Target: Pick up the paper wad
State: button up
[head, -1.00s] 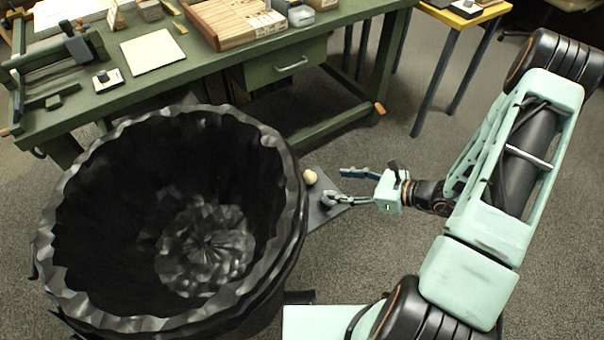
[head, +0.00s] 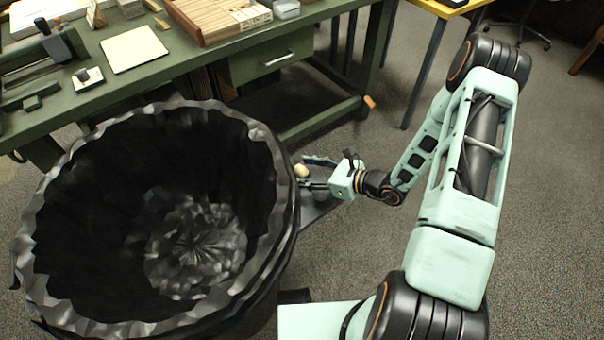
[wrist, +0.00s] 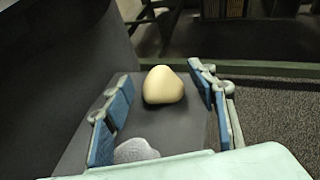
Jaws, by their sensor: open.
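A smooth, cream-coloured rounded lump (wrist: 163,86), which seems to be the paper wad, lies on a dark grey flat panel (wrist: 78,150). It also shows beside the bin in the head view (head: 301,170). A smaller grey, rough-looking lump (wrist: 135,150) lies closer to my wrist, partly hidden by my gripper's pale body. My gripper (head: 312,174) is open and low over the panel. In the wrist view its blue-padded fingers stand on either side of the cream lump, with gaps on both sides. Nothing is held.
A large black bin with a crumpled liner (head: 268,150) stands close to the left of my gripper. A green workbench (head: 190,62) with trays and tools is behind it. A yellow-topped table (head: 440,8) stands at the back right. Carpet floor is free at right.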

jog(key=shift+a, duration=0.15)
jog(key=c, duration=0.9)
jog(key=shift+c, duration=0.2)
